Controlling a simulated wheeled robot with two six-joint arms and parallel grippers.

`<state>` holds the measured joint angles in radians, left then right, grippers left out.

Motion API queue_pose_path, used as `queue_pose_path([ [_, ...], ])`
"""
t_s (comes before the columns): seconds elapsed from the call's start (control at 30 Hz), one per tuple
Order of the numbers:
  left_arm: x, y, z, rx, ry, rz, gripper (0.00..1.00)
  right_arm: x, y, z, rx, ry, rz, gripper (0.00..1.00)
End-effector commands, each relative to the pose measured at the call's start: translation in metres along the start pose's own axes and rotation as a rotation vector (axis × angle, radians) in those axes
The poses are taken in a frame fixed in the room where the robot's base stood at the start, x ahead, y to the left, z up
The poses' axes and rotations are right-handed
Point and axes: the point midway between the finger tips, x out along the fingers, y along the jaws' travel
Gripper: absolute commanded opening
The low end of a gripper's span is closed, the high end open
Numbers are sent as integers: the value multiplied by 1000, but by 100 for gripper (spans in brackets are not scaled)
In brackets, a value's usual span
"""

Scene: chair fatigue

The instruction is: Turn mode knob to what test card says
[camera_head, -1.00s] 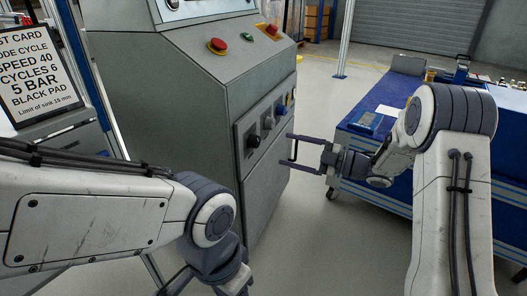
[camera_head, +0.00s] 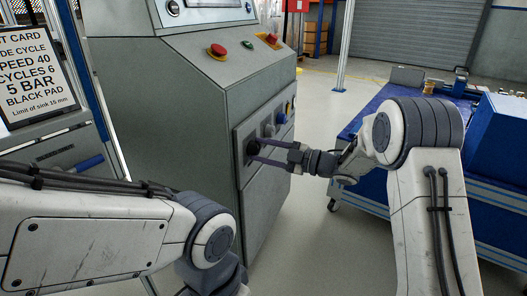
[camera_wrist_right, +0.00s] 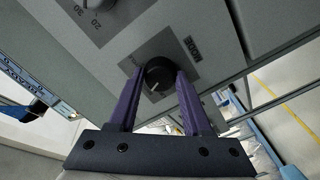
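The test card (camera_head: 36,75) stands at the left in the head view and reads mode CYCLE, speed 40, cycles 6, 5 bar, black pad. The black mode knob (camera_wrist_right: 158,76) sits on the grey machine's front panel, beside the word MODE in the right wrist view. Its white mark points down and left there; the position labels around it are too small to read. My right gripper (camera_wrist_right: 160,78) has a finger on each side of the knob, with no clear gap, so it appears shut on it. In the head view the right gripper (camera_head: 254,149) reaches the panel from the right. My left gripper is out of view.
Other knobs (camera_head: 281,114) sit farther along the same panel, and a scale with 20 and 30 (camera_wrist_right: 92,15) shows beside the mode knob. A red emergency button (camera_head: 217,50) is above. A blue workbench (camera_head: 365,112) stands at the right. Floor is clear between.

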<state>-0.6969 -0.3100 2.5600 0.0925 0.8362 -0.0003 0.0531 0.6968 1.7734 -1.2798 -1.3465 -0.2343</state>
Motion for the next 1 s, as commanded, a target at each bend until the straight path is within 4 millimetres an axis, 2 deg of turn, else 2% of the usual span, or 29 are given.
queue_pose_path([
  [0.03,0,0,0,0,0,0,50,0,0,0,0,0,0,14],
  [0.07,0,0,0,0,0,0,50,0,0,0,0,0,1,2],
  [0.1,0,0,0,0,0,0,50,0,0,0,0,0,1,0],
  [0.27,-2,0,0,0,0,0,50,-1,1,0,8,0,1,0],
  [0.47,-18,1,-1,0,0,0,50,-1,3,-2,67,-1,1,0],
  [0.67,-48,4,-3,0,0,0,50,-1,5,-4,197,-3,-1,0],
  [1.0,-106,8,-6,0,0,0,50,-2,5,-4,514,-3,1,0],
])
